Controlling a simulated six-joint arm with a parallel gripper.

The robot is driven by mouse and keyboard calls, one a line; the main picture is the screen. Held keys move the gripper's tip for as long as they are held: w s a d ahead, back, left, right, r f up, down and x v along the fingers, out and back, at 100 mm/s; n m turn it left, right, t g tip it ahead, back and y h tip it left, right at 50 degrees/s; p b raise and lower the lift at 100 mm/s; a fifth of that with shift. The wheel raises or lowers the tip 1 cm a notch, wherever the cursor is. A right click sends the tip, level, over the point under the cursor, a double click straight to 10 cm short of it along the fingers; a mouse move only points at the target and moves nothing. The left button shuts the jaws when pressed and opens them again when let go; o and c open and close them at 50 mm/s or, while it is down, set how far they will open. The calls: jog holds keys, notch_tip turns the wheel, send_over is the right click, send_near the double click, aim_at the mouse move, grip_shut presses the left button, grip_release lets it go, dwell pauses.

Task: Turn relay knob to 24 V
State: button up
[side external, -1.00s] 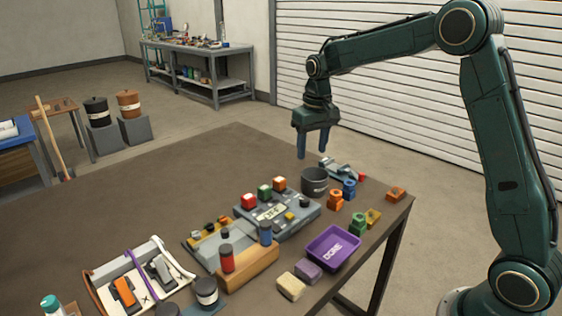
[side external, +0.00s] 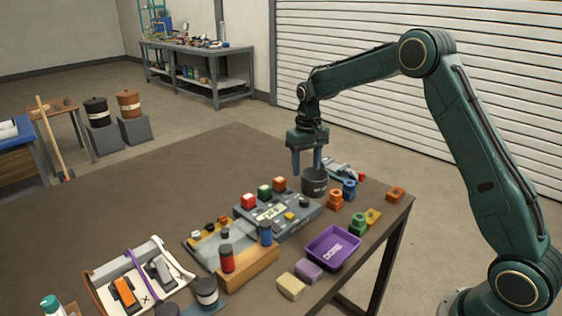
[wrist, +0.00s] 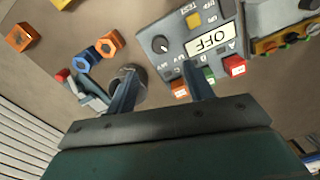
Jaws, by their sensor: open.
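The grey relay panel (side external: 275,222) lies on the brown table; its white sign reads OFF in the wrist view (wrist: 208,40). A dark round knob with a pale pointer line (wrist: 160,44) sits on the panel, with small labels around it that I cannot read surely. The same knob shows as a small black cap (side external: 304,202) in the side view. My gripper (side external: 307,170) points down, open and empty, above and behind the panel, apart from the knob. In the wrist view its fingers (wrist: 158,76) straddle the space beside the panel's block-bearing edge.
A dark cup (side external: 315,184) stands close under my gripper. Red, green and orange blocks (side external: 264,192) line the panel's far edge. Blue (side external: 349,189) and orange nut-like parts and a purple tray (side external: 333,247) lie nearby.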

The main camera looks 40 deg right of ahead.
aim_at(305, 199)
notch_tip(305, 199, down, 12)
jog(key=shift+r, duration=0.2)
dwell(0.4)
jog(key=shift+c, duration=0.4)
jog(key=c, duration=0.9)
jog(key=shift+m, duration=0.4)
jog(key=m, duration=0.5)
jog(key=shift+r, duration=0.1)
jog(key=m, duration=0.6)
